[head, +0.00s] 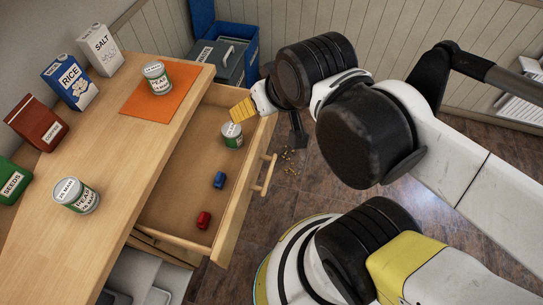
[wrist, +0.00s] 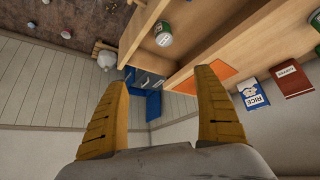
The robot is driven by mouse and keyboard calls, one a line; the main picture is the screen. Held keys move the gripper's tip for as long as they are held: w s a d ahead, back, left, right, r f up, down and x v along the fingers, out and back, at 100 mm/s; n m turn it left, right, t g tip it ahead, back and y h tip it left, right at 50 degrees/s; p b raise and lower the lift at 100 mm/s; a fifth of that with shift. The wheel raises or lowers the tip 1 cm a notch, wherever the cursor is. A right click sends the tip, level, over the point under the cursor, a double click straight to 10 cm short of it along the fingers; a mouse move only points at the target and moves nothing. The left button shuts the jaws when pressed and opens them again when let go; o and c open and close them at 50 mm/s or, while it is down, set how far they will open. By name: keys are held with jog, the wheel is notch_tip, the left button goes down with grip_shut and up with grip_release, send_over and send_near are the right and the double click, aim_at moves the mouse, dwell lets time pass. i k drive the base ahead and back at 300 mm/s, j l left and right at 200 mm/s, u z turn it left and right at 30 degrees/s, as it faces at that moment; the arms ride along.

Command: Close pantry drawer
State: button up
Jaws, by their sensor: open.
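The pantry drawer (head: 185,165) is pulled well out from the light wooden counter in the head view. Its front carries a wooden bar handle (head: 265,175) facing right. Inside are a white-and-green can (head: 232,134), a small blue item (head: 219,180) and a small red item (head: 203,220). My gripper (head: 243,109), with yellow fingers, is over the drawer's far end, close to the can in the picture; whether it touches the drawer I cannot tell. In the wrist view my gripper (wrist: 162,78) has its fingers spread with nothing between them. The can (wrist: 164,37) also shows there.
The counter (head: 110,165) bears two more cans, an orange mat (head: 145,105) and boxes labelled salt, rice and seeds. A blue crate (head: 245,45) stands on the floor beyond it. Small crumbs (head: 290,165) lie on the floor right of the drawer.

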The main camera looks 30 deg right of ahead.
aim_at(184, 189)
jog(key=k+j+z, duration=0.15)
jog(key=k, duration=0.35)
jog(key=k+j+z, duration=0.15)
jog(key=k, duration=0.35)
